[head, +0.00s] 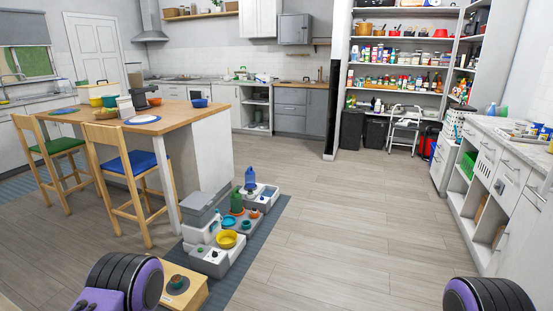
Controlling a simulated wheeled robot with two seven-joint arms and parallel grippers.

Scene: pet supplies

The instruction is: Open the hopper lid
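A light grey box with a closed-looking grey lid (203,207) stands on the floor at the left-centre in the head view, among pet supplies. It may be the hopper, but I cannot tell for sure. A small white container with a dark top (125,107) and a dark grey device (141,92) stand on the wooden island; their details are too small to tell. Purple and black parts of my arms show at the bottom left and bottom right. No gripper fingers are in view.
Yellow (227,239) and teal (229,222) bowls and blue (250,178) and green (237,200) bottles stand close to the grey box. A wooden stand (187,292) is nearer me. The wooden island (160,118) and stools (128,170) are left. The middle floor is clear.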

